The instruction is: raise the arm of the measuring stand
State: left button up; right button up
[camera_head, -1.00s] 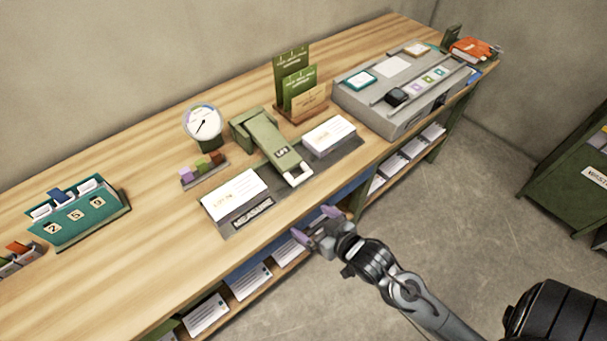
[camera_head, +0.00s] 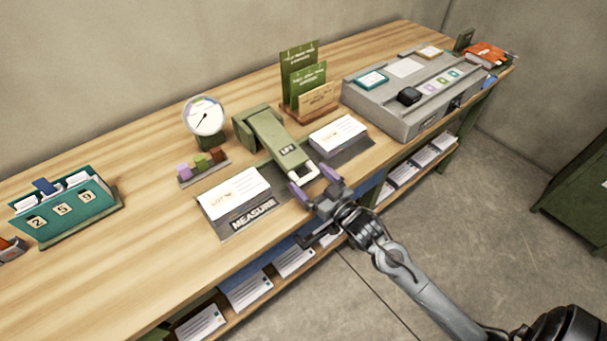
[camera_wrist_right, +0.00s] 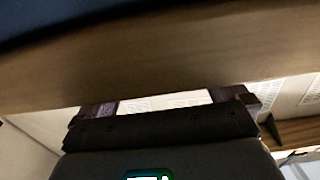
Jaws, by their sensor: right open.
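The measuring stand has a green arm (camera_head: 278,138) that slopes down toward the bench's front edge and ends in a pale handle (camera_head: 304,172). Its dark base (camera_head: 228,224) carries the word MEASURE, with white card stacks on both sides of the arm. My right gripper (camera_head: 316,184) is open and empty at the front edge, its purple fingertips close to the handle. I cannot tell whether they touch it. In the right wrist view the gripper's dark fingers (camera_wrist_right: 172,107) show near the wooden bench edge, and the handle is not visible. My left gripper is not in view.
A dial gauge (camera_head: 204,117) and a small block rack (camera_head: 203,166) stand left of the arm. A green card holder (camera_head: 66,210) is further left. A brochure stand (camera_head: 303,84) and a grey tray unit (camera_head: 402,112) are to the right. Papers lie on the shelf below.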

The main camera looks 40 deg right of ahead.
jog(key=shift+w+b, duration=0.4)
jog(key=shift+w, duration=1.45)
